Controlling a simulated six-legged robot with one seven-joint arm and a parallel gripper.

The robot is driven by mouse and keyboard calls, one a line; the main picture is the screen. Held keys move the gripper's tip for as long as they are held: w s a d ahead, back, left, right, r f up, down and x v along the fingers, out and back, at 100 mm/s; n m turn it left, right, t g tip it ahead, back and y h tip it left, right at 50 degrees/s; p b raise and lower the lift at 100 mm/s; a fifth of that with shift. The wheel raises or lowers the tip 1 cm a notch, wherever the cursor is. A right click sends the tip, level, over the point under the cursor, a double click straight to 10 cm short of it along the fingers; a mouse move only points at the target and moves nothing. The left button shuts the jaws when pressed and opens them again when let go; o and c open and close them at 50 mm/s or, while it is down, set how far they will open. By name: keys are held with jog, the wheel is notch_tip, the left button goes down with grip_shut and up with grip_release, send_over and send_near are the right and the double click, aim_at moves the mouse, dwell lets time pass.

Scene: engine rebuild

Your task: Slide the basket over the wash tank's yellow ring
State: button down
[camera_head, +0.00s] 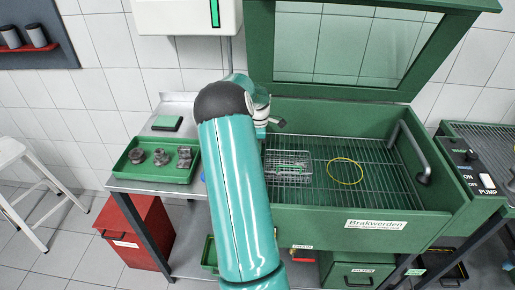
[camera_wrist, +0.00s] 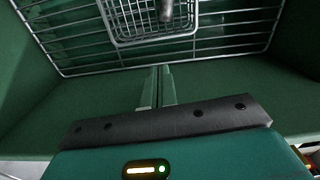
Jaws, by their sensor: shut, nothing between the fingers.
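The wire basket (camera_head: 288,168) sits on the grille in the left part of the green wash tank (camera_head: 345,217). The yellow ring (camera_head: 345,171) lies on the grille to the basket's right, apart from it. In the wrist view the basket (camera_wrist: 125,30) shows at the top, cut off by the frame edge, with a grey rounded piece (camera_wrist: 166,10) at it; I cannot tell whether that is a handle or a part inside. My gripper (camera_wrist: 158,72) is shut and empty, apart from the basket in that picture. My arm hides the tank's left end in the head view.
A green tray (camera_head: 157,177) with several metal parts stands left of the tank. A bent grey pipe (camera_head: 408,150) is at the tank's right side, beside the pump switch box (camera_head: 468,165). The raised lid (camera_head: 345,93) stands behind. The grille right of the ring is clear.

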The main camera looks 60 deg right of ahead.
jog(key=f, duration=0.5)
jog(key=s+f, duration=0.1)
jog(key=f, duration=0.2)
jog(key=shift+s+r, duration=0.1)
jog(key=shift+w, duration=0.2)
